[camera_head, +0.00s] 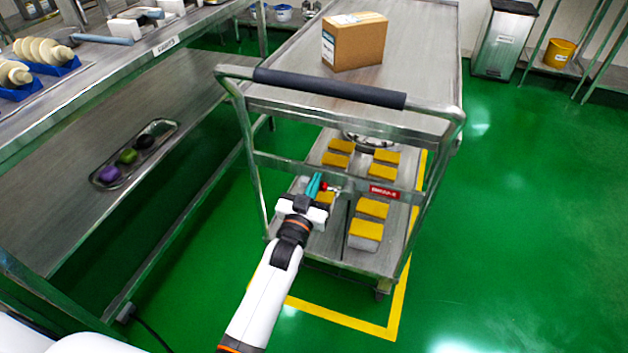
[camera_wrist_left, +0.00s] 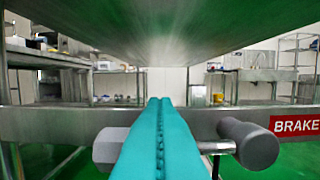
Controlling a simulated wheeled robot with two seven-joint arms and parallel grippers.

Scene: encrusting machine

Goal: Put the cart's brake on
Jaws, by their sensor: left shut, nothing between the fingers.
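The cart (camera_head: 359,107) stands in front of me, its dark-gripped push handle (camera_head: 330,88) toward me. A crossbar below the handle carries a red brake label (camera_head: 384,193), which also shows in the left wrist view (camera_wrist_left: 296,124). Beside it is the brake lever, a short rod with a rounded grey knob (camera_wrist_left: 248,143); a hex-shaped end shows left of my fingers. My left gripper (camera_head: 315,184) has teal fingers, shut and empty, at the crossbar left of the label. In the wrist view the fingers (camera_wrist_left: 158,115) cover the lever's middle; I cannot tell whether they touch it.
A cardboard box (camera_head: 353,41) sits on the cart's top. Several yellow-topped blocks (camera_head: 366,229) lie on its lower shelf. A steel table (camera_head: 60,160) is at the left, with a small tray (camera_head: 104,184) on its shelf. Green floor is clear at the right.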

